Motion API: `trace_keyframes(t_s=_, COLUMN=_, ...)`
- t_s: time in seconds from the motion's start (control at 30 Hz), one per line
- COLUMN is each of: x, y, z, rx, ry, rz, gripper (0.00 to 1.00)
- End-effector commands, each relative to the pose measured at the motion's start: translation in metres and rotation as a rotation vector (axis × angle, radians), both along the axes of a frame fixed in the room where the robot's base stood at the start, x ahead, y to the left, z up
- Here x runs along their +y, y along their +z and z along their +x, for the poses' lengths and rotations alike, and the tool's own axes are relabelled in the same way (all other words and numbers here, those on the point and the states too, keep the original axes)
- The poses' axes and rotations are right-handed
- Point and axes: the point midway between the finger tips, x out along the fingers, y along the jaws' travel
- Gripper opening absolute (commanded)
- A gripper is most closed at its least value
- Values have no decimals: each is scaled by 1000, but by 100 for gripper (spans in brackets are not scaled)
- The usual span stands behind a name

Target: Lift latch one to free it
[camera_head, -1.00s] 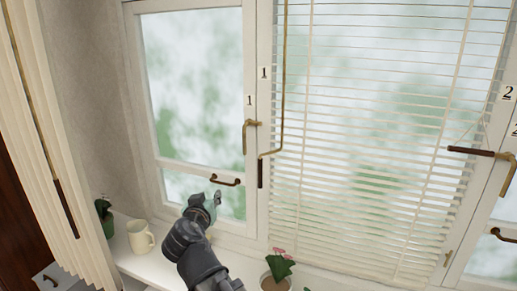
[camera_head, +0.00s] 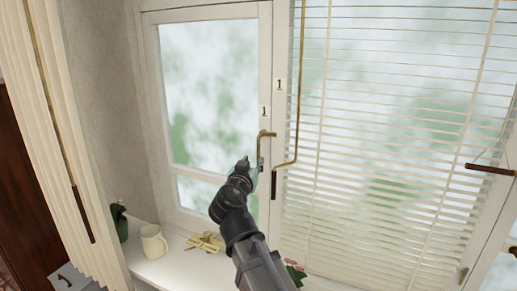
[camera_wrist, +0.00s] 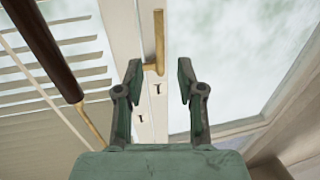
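Latch one is a brass lever (camera_head: 262,150) on the window frame, just below a "1" label (camera_head: 264,111). Its handle hangs down from a pivot at its top. My gripper (camera_head: 256,165) is at the lower end of the handle. In the wrist view the scene appears upside down, and the latch (camera_wrist: 159,35) shows beyond and between the two fingers of my gripper (camera_wrist: 160,75). The fingers are apart with nothing clasped. I cannot tell whether a finger touches the latch.
A brass blind rod with a dark grip (camera_head: 274,185) hangs close right of the latch, beside the blinds (camera_head: 385,130). On the sill (camera_head: 185,268) are a cream mug (camera_head: 153,242), a yellowish object (camera_head: 205,242) and plants.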

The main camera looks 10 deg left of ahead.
Motion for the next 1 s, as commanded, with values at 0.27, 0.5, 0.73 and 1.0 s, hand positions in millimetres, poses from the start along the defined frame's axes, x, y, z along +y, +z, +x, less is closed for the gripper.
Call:
trace_keyframes(t_s=0.27, x=1, y=3, z=54, rx=2, ry=-1, rz=-1, gripper=38)
trace_keyframes(t_s=0.5, x=0, y=1, z=77, rx=1, ry=0, rz=-1, gripper=38)
trace_keyframes(t_s=0.73, x=0, y=-1, z=82, rx=0, ry=0, rz=0, gripper=38)
trace_keyframes(t_s=1.0, x=0, y=-1, z=81, rx=0, ry=0, rz=0, gripper=0)
